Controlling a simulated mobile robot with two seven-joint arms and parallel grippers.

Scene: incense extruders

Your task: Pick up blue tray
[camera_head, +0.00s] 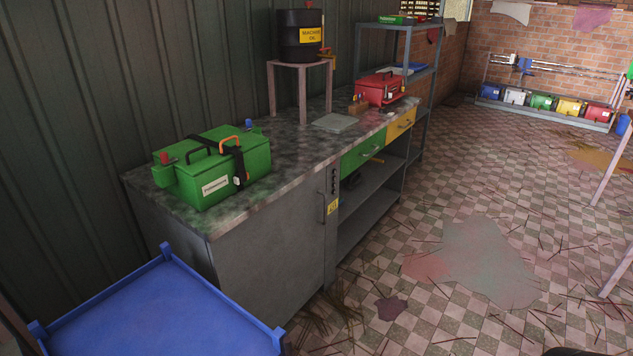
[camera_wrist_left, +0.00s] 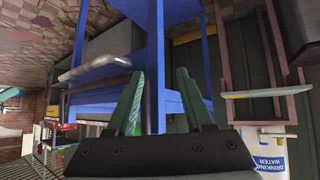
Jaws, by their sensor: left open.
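A large blue tray-like surface (camera_head: 165,315) with a raised rim and corner posts fills the lower left of the head view. Its front part is cut off. A small flat blue item (camera_head: 410,67) lies on the grey shelf rack at the back; I cannot tell if it is a tray. In the left wrist view, a blue frame (camera_wrist_left: 157,40) with upright posts stands behind my left gripper (camera_wrist_left: 160,74). My left gripper is not in the head view. My right gripper is in neither view.
A workbench (camera_head: 250,245) runs along the wall, holding a green toolbox (camera_head: 215,170), a red toolbox (camera_head: 380,89) and a stand with a black oil drum (camera_head: 300,36). The tiled floor to the right is mostly open, with stains and straw.

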